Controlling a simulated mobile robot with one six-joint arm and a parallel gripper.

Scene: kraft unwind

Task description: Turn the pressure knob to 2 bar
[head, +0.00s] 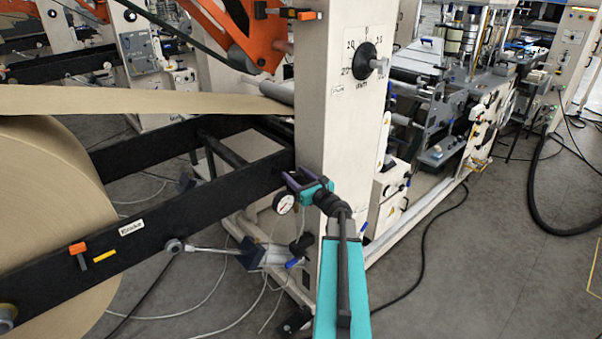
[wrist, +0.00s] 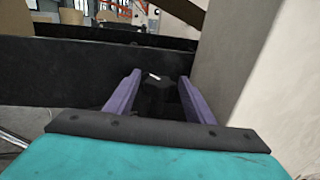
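The pressure knob (wrist: 157,97) is a dark, lobed knob with a short white mark on top, seen in the wrist view. My gripper (wrist: 159,77) has its two purple fingers on either side of the knob, with a gap showing on each side, so it looks open. In the head view my gripper (head: 297,181) is at the cream column's lower front, and it hides the knob there. A round white pressure gauge (head: 283,203) sits just below the fingers; its reading is too small to tell.
The cream column (head: 337,130) stands right beside my gripper and carries a black dial (head: 366,57) higher up. A black beam (head: 190,205) runs left past the big kraft roll (head: 45,180). An orange-handled item (head: 78,250) is on the beam.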

